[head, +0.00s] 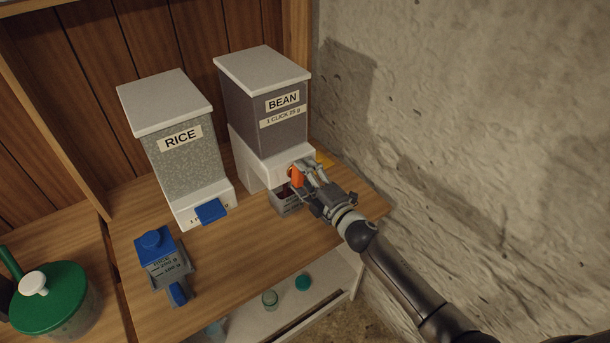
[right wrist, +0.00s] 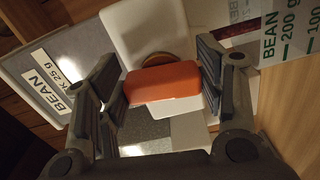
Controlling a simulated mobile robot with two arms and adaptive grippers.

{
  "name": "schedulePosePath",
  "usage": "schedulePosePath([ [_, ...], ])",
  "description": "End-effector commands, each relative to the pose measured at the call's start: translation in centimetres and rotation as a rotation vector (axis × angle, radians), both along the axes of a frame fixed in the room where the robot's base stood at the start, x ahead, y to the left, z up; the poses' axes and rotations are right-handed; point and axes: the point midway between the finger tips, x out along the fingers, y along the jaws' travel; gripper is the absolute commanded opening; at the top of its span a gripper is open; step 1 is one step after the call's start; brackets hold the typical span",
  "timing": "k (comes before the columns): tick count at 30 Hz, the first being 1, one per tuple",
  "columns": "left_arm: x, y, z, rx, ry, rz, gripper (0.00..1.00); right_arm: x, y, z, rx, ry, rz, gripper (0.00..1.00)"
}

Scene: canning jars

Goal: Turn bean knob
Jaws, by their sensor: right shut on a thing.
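The bean dispenser (head: 268,115) stands on the wooden counter, a dark grey bin with a white lid and white base, labelled "BEAN 1 CLICK 25 g". Its orange knob (head: 297,176) is on the front of the base. My right gripper (head: 308,177) is at the knob, its fingers on either side of it. In the right wrist view the orange knob (right wrist: 163,82) lies between the two fingers of my right gripper (right wrist: 163,88), which are shut on it. A clear cup (head: 285,200) with dark contents stands below the knob, partly hidden by the gripper. My left gripper is not in view.
The rice dispenser (head: 182,150) with a blue knob (head: 210,211) stands left of the bean dispenser. A blue-topped device (head: 160,258) and a green-lidded container (head: 50,297) are at the lower left. A stone wall (head: 480,120) closes off the right side.

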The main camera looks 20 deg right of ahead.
Motion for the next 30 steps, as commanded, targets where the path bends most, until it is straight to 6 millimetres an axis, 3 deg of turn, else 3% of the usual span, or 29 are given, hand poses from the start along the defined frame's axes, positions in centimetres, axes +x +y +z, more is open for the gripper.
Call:
schedulePosePath([
  [30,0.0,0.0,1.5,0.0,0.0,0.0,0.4,-0.3,0.6,-1.0,0.907,0.333,0.0,0.39],
])
